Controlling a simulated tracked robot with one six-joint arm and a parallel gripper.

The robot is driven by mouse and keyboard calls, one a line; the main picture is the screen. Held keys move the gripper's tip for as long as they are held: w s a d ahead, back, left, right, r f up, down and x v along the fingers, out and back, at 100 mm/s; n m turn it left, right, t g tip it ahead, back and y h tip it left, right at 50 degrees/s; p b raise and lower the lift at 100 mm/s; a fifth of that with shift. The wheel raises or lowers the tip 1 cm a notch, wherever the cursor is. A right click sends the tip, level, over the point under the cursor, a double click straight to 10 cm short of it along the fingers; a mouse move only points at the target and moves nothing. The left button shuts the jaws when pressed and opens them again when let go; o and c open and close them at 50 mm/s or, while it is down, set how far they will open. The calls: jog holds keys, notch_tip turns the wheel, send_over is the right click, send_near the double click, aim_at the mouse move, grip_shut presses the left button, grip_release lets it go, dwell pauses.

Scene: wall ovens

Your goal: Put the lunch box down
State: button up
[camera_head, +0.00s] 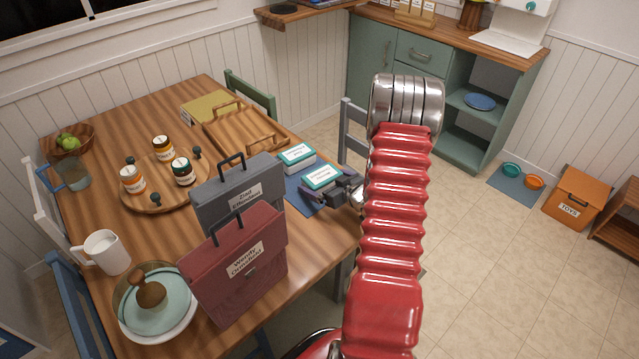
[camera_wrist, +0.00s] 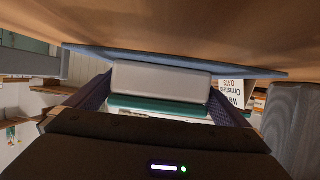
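The lunch box (camera_head: 322,177), white with a teal lid and a white label, is at the right side of the wooden table, over a blue mat (camera_head: 296,201). In the upside-down wrist view, the lunch box (camera_wrist: 160,82) sits between my two fingers, which lie close against its sides. Its base is at or just above the mat (camera_wrist: 240,71); I cannot tell if it touches. My gripper (camera_head: 332,190) appears shut on it from the right. A second white-and-teal box (camera_head: 297,154) stands just behind it on the table, apart from it.
A grey case (camera_head: 237,194) and a red case (camera_head: 238,265) stand upright left of my gripper. A wooden tray (camera_head: 245,130) lies behind the boxes. A round board (camera_head: 135,198) carries jars. A chair back (camera_head: 352,130) is at the table's right edge.

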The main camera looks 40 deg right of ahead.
jog(key=shift+s, duration=0.15)
jog(key=v, duration=1.3)
jog(key=shift+s+a+r, duration=0.1)
jog(key=shift+s+r, duration=0.1)
jog(key=shift+s, duration=0.05)
jog(key=shift+s, duration=0.15)
